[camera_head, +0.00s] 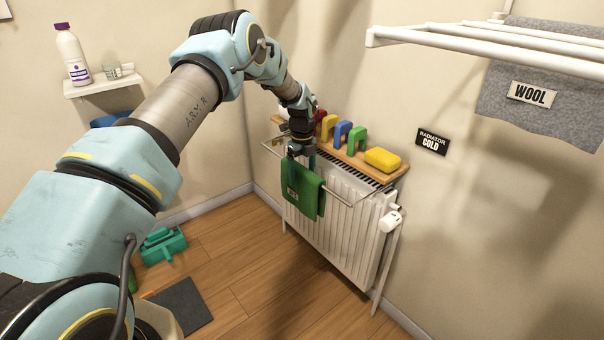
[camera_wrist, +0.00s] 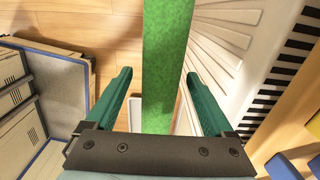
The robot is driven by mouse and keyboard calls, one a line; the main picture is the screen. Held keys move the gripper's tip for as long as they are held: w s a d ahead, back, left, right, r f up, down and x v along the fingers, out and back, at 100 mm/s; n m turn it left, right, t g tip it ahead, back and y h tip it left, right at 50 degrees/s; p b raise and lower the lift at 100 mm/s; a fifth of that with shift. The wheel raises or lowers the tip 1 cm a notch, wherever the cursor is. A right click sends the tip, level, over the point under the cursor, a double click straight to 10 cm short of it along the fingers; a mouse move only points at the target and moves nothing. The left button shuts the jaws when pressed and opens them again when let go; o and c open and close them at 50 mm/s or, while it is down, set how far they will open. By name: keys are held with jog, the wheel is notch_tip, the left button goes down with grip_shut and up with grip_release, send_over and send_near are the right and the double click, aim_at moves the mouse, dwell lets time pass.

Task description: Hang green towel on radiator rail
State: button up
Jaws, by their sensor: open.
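The green towel (camera_head: 307,197) is draped over the radiator rail (camera_head: 338,195), with a small label on its front. The rail runs along the front of the white radiator (camera_head: 345,225). My gripper (camera_head: 301,160) is just at the top of the towel and covers part of it and of the rail. In the wrist view my gripper (camera_wrist: 158,76) is open, with a teal finger on each side of the towel (camera_wrist: 166,50). The towel shows there as a narrow green strip, with gaps between it and both fingers.
A wooden shelf (camera_head: 350,158) above the radiator holds coloured arch-shaped pieces and a yellow sponge (camera_head: 382,160). A white drying rack (camera_head: 480,42) with a grey wool cloth (camera_head: 545,95) is at the upper right. A green item (camera_head: 163,246) lies on the floor at left.

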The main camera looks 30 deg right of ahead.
notch_tip(320, 180, up, 11)
jog(key=shift+f+b, duration=0.1)
jog(key=shift+b, duration=0.35)
jog(key=s+a+r+n+p, duration=0.1)
jog(key=a+r+n+p, duration=0.1)
jog(key=a+r+n, duration=0.55)
jog(key=s+a+r+n+p, duration=0.15)
jog(key=a+n, duration=0.25)
jog(key=a, duration=0.7)
jog(key=a+r+n+p, duration=0.2)
jog(key=a+r+n, duration=0.35)
jog(key=a, duration=0.35)
jog(key=s+a+r+n+t+p, duration=0.1)
jog(key=s+a+r+n+p, duration=0.2)
jog(key=s+a+n, duration=1.2)
jog(key=s+a+p, duration=0.1)
jog(key=a, duration=0.1)
jog(key=shift+a+r+n+t, duration=0.15)
jog(key=shift+a+n+t, duration=0.15)
jog(key=shift+n, duration=0.1)
jog(key=shift+w, duration=0.1)
jog(key=shift+c, duration=0.4)
